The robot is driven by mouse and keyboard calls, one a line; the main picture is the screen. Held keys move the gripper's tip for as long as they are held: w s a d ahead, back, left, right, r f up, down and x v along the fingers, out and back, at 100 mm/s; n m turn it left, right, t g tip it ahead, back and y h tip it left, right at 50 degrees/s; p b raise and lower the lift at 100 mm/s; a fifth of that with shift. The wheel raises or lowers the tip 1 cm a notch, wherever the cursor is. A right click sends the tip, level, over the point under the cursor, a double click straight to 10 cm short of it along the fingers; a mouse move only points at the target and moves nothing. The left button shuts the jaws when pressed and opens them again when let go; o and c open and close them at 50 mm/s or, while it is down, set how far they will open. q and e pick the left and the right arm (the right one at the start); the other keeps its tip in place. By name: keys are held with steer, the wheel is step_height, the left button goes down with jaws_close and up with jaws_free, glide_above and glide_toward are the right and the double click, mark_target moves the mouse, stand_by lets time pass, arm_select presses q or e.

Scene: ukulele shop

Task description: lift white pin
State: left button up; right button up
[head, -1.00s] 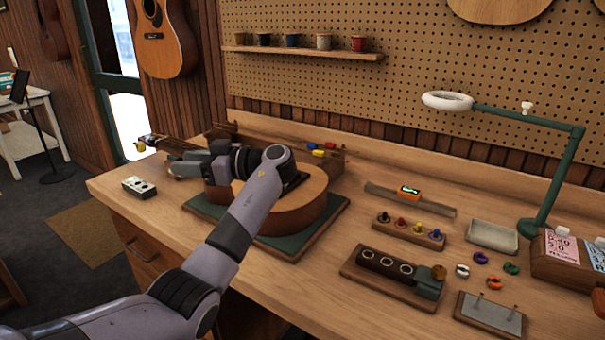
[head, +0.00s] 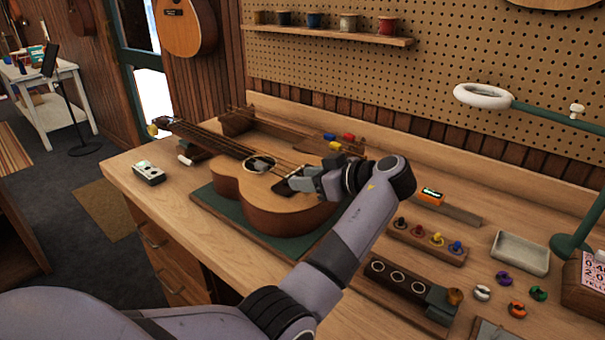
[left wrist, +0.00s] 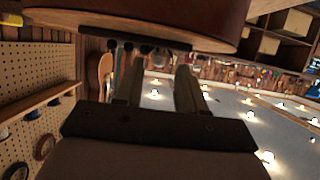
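The ukulele (head: 285,215) lies on its back on a green mat (head: 205,195), its neck pointing to the back left. My left gripper (head: 290,184) is at the dark bridge on the ukulele's top and hides part of it. In the left wrist view, which is upside down, several dark pins stand in a row at the bridge (left wrist: 95,36). A paler pin (left wrist: 160,58), probably the white one, shows between the fingertips of my left gripper (left wrist: 160,66). The fingers are apart; I see no contact with the pin. My right gripper is not in view.
Small coloured pieces (head: 348,137) lie behind the ukulele. A rack of coloured knobs (head: 430,241), a dark block with rings (head: 400,280), a tray (head: 520,252) and a lamp (head: 482,95) are to the right. A tuner-like box (head: 148,172) stands left.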

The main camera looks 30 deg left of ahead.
arm_select(q)
steer(key=shift+x, duration=1)
jaws_close()
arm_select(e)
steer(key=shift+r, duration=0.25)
arm_select(q)
steer(key=shift+w, duration=0.1)
